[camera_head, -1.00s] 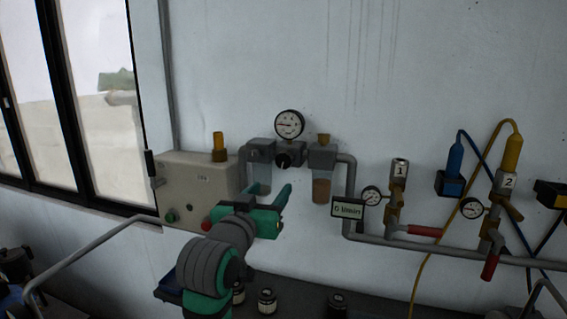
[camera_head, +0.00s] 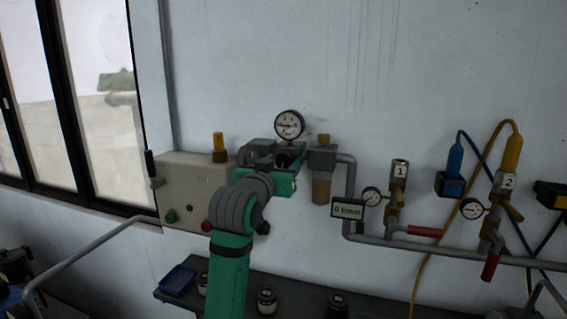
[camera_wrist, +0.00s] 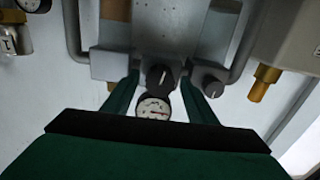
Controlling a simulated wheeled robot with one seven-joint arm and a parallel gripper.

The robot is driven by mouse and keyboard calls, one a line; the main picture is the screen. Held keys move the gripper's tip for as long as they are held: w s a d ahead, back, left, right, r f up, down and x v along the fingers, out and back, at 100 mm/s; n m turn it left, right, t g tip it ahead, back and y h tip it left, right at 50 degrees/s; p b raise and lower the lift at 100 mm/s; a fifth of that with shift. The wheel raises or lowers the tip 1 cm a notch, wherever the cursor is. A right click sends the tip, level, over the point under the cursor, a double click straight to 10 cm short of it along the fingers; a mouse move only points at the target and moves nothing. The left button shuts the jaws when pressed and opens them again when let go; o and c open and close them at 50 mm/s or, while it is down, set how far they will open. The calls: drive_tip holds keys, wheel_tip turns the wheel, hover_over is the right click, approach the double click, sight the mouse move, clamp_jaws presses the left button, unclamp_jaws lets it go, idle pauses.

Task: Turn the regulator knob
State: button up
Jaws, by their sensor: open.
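The regulator knob (camera_head: 288,160) is a dark round knob with a pale line, on the grey regulator block under a white round gauge (camera_head: 289,124). My green gripper (camera_head: 279,165) is raised in front of the block and partly covers the knob in the head view. In the wrist view, where the scene looks upside down, the knob (camera_wrist: 159,76) sits between the fingertips of my open gripper (camera_wrist: 159,79), one finger on each side. The gauge shows below it (camera_wrist: 152,108). I cannot tell whether either finger touches the knob.
Filter bowls flank the regulator; the right one (camera_head: 321,190) is brown. A beige control box (camera_head: 195,187) with buttons stands left, and grey pipe (camera_head: 351,195) runs right. A small sign (camera_head: 347,209) hangs nearby. Jars and a blue tray (camera_head: 178,280) rest on the shelf below.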

drive_tip(key=shift+w+d, duration=0.15)
drive_tip(key=shift+w, duration=0.35)
drive_tip(key=c, duration=1)
drive_tip(key=shift+c, duration=0.2)
drive_tip(key=shift+m, duration=0.3)
